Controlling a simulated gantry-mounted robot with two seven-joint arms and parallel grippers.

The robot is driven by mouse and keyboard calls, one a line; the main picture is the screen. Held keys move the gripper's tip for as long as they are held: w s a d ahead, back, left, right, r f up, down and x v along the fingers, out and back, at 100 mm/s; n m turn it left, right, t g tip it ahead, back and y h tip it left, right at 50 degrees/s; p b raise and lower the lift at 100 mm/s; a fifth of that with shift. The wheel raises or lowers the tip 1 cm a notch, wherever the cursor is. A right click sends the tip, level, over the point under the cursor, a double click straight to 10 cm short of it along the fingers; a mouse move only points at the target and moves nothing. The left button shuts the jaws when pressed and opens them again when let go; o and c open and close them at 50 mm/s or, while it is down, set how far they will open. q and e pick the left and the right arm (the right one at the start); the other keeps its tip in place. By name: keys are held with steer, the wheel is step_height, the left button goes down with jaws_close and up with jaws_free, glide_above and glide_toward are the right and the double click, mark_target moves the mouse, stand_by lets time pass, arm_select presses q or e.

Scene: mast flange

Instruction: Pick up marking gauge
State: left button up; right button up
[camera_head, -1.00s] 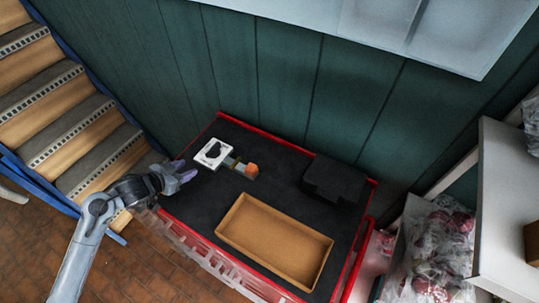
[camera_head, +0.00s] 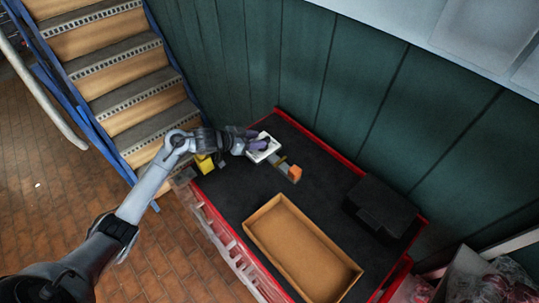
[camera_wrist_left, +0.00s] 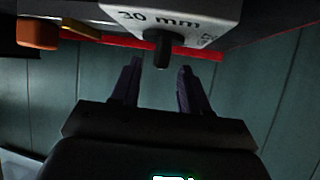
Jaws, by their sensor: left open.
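A white block (camera_head: 266,152) with a grey bar (camera_head: 280,164) and an orange end piece (camera_head: 295,173) beside it lies on the dark top of the red-edged cart. These look like the marking gauge, but I cannot tell whether all the parts are joined. In the left wrist view the white block (camera_wrist_left: 195,16) is marked "30 mm" and has a dark knob (camera_wrist_left: 163,48). The orange piece (camera_wrist_left: 36,34) shows at upper left. My left gripper (camera_head: 254,140) is open at the block's left edge; its fingertips (camera_wrist_left: 160,72) point toward the knob, without a visible grip. My right gripper is out of view.
An empty tan tray (camera_head: 262,213) lies at the cart's front. A black block (camera_head: 380,205) stands at right. A yellow object (camera_head: 205,163) shows beside my left wrist. A green wall (camera_head: 345,90) rises behind the cart, and stairs (camera_head: 120,65) are at left.

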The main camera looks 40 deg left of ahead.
mark_target(264, 139)
arm_select(q)
steer(key=x, duration=0.4)
steer(key=shift+w+d+r, duration=0.1)
jaws_close()
